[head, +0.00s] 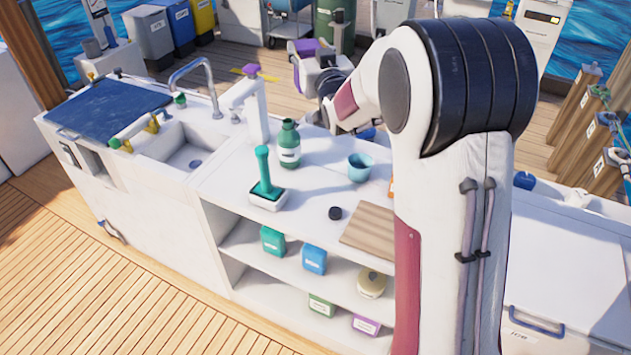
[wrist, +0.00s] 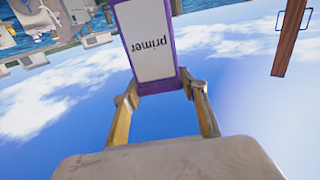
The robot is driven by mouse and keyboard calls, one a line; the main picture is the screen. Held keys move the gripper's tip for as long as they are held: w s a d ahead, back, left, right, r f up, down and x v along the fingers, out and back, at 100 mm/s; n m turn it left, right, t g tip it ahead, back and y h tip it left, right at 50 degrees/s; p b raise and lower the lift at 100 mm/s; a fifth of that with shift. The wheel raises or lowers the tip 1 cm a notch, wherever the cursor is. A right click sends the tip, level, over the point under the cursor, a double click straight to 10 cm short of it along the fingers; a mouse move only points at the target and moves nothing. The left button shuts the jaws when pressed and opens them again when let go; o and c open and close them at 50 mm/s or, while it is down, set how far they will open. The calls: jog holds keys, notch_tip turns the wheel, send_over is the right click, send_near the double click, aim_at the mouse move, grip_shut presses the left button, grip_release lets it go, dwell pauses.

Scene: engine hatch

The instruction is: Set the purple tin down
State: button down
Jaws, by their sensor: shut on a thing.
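The purple tin (wrist: 146,42) has a purple edge and a white label reading "primer", which appears upside down in the wrist view. My gripper (wrist: 160,88) is shut on it, with one finger at each side of its near end. The tin is held in the air, with sky behind it. In the head view, a small purple-and-white shape at my arm's far end, beyond the counter, is too small and partly hidden to tell tin from gripper.
The white counter (head: 222,186) holds a green bottle (head: 289,146), a green-handled tool (head: 267,180), a teal cup (head: 359,167), a dark puck (head: 335,213) and a wooden board (head: 368,228). Shelves below hold several tins, including another purple one (head: 366,325). A sink (head: 183,150) is left.

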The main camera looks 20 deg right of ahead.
jog(key=s+f, duration=0.1)
jog(key=f, duration=0.9)
jog(key=s+f+y, duration=0.1)
jog(key=s+f, duration=0.1)
jog(key=f, duration=0.9)
jog(key=shift+s+d+n, duration=0.3)
jog(key=shift+d, duration=0.15)
jog(key=shift+f, duration=0.1)
jog(key=shift+f, duration=2.85)
jog(key=shift+f, duration=2.1)
jog(key=shift+f, duration=0.1)
